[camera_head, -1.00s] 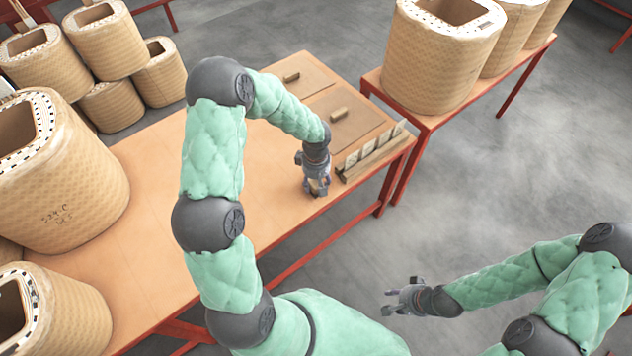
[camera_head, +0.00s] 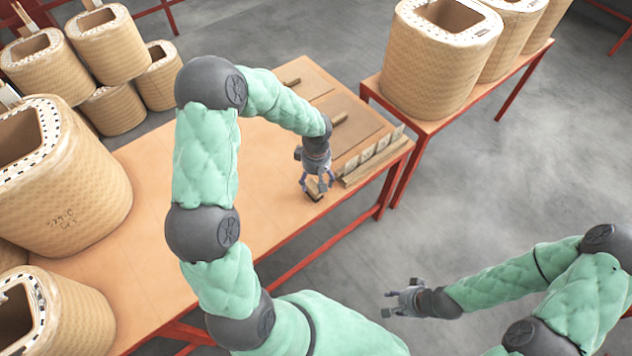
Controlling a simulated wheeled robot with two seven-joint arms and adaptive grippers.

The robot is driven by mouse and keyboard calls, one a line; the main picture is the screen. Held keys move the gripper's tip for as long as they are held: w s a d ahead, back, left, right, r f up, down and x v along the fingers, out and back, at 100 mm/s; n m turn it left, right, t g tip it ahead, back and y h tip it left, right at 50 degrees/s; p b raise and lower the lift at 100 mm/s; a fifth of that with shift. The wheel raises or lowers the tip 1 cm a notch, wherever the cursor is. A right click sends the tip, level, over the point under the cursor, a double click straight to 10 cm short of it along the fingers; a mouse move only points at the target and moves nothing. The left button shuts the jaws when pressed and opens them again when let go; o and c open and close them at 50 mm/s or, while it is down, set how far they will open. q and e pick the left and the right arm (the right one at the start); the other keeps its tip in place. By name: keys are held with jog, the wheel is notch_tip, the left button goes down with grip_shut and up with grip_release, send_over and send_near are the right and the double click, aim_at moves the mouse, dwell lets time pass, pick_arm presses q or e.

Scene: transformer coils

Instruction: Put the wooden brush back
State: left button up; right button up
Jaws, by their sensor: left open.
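The wooden brush (camera_head: 315,190), a small brown block with a dark side, lies on the table near its front edge, left of a wooden rack. My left gripper (camera_head: 319,185) is open, pointing down just above the brush with its fingers spread around it. The fingers partly hide the brush, and I cannot tell whether they touch it. My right gripper (camera_head: 396,297) is open and empty over the floor, away from the table.
The wooden rack (camera_head: 377,172) holds several upright pale pieces at the table's right end. Two brown boards (camera_head: 352,118) carrying small wooden blocks lie behind it. Large wound coils (camera_head: 62,195) fill the table's left side. The middle tabletop (camera_head: 150,255) is clear.

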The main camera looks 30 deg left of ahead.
pick_arm(q)
notch_tip(320, 180, up, 6)
jog(key=r+p, duration=0.1)
jog(key=p, duration=0.1)
jog(key=s+d+f+m+h, duration=0.4)
jog(key=s+d+f+m, duration=0.7)
jog(key=s+d+f, duration=0.6)
notch_tip(320, 180, down, 2)
jog(key=shift+s+d+f, duration=0.25)
jog(key=shift+s+d, duration=0.1)
jog(key=shift+s, duration=0.05)
